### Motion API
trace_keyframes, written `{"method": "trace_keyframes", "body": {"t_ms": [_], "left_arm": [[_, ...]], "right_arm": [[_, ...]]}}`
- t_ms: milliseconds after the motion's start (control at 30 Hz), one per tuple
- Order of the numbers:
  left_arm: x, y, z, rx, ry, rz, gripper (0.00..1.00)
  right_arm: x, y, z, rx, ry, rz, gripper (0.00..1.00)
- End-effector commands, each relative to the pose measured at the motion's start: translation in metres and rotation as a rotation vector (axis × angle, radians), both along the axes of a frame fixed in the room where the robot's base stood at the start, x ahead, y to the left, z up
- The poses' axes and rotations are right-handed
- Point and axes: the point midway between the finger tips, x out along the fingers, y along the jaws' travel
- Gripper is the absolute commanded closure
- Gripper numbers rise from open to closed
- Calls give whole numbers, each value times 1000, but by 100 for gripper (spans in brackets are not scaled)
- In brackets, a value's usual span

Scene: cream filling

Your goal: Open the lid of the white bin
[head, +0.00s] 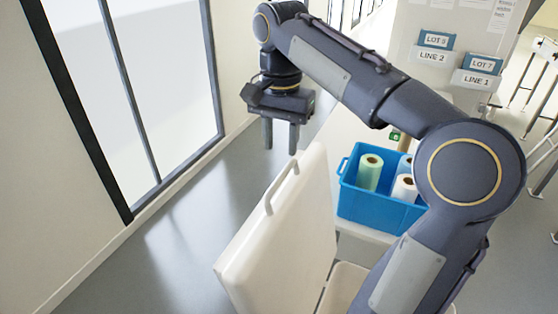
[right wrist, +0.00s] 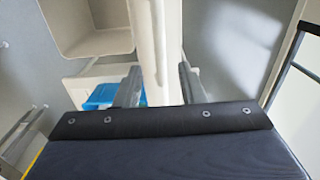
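The white bin's lid (head: 290,235) stands raised and steeply tilted in the head view, with its handle (head: 282,187) on the face toward the left. Part of the bin's open body (head: 343,288) shows at the bottom, partly hidden by my right arm. My right gripper (head: 280,148) is above and beyond the lid's upper edge, fingers down, apart and empty. In the right wrist view the lid (right wrist: 157,45) shows edge-on, in line with the gap between the open fingers (right wrist: 159,84). The bin's hollow (right wrist: 92,25) is at upper left. My left gripper is out of view.
A blue crate (head: 372,206) with several rolls stands on a white surface right of the lid. A wall with line signs (head: 432,57) is behind it. Open grey floor (head: 195,225) lies to the left, beside a window (head: 140,75).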

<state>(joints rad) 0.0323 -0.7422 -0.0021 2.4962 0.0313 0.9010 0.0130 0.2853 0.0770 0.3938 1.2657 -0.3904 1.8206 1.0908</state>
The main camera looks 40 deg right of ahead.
Motion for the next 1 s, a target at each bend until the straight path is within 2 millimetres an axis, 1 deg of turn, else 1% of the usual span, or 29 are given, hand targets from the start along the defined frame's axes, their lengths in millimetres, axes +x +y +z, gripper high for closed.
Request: {"method": "trace_keyframes", "body": {"t_ms": [67,133,400,500,600,700,933,1000], "left_arm": [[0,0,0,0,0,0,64],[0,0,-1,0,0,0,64],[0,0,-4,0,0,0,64],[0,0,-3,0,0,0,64],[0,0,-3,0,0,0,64],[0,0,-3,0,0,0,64],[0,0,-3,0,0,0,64],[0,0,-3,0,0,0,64]], "right_arm": [[1,-2,-1,0,7,-16,64],[1,-2,-8,-1,8,-19,64],[0,-2,-51,-1,8,-18,64],[1,-2,-64,-1,8,-17,64],[1,-2,-72,-1,5,-16,64],[1,-1,-75,0,4,-16,64],[1,-1,-76,0,4,-15,64],[1,-1,-76,0,4,-15,73]]}}
